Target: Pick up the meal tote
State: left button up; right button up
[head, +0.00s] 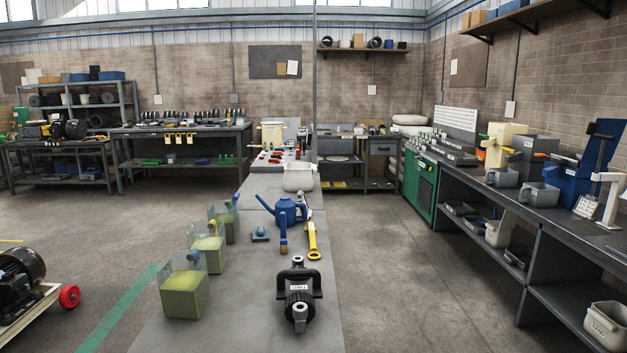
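Several pale totes are in view, and I cannot tell for sure which is the meal tote. One cream tote (299,179) stands on the far part of the long grey bench in front of me. Another cream tote (606,326) with a dark label sits low at the bottom right; its lettering is too small to read surely. A third pale tote (498,233) is on the shelf under the right bench. Neither of my grippers shows in this view.
The long bench (241,331) holds a black machine part (299,292), a yellow wrench (312,243), a blue oil can (287,210) and clear containers (185,292) of yellow-green contents. A motor cart (32,301) stands left. Floor (385,262) is clear between the bench and the right workbench (520,212).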

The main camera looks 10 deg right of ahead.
aim_at(298, 176)
jog(key=z, duration=1.5)
jog(key=u, duration=1.3)
jog(key=z, duration=0.85)
jog(key=i+l, duration=0.15)
jog(key=l, duration=0.25)
jog(key=i+l, duration=0.15)
jog(key=l, duration=0.25)
jog(key=i+l+z, duration=0.1)
jog(key=l, duration=0.3)
jog(key=i+l, duration=0.2)
jog(key=l, duration=0.15)
jog(key=i+l+u, duration=0.25)
jog(key=i, duration=0.25)
jog(key=i+l+u, duration=0.2)
jog(key=i, duration=0.35)
jog(key=i+j+u, duration=0.1)
jog(key=i+u, duration=0.15)
jog(key=i, duration=0.75)
jog(key=i+l+u, duration=0.2)
jog(key=i, duration=0.85)
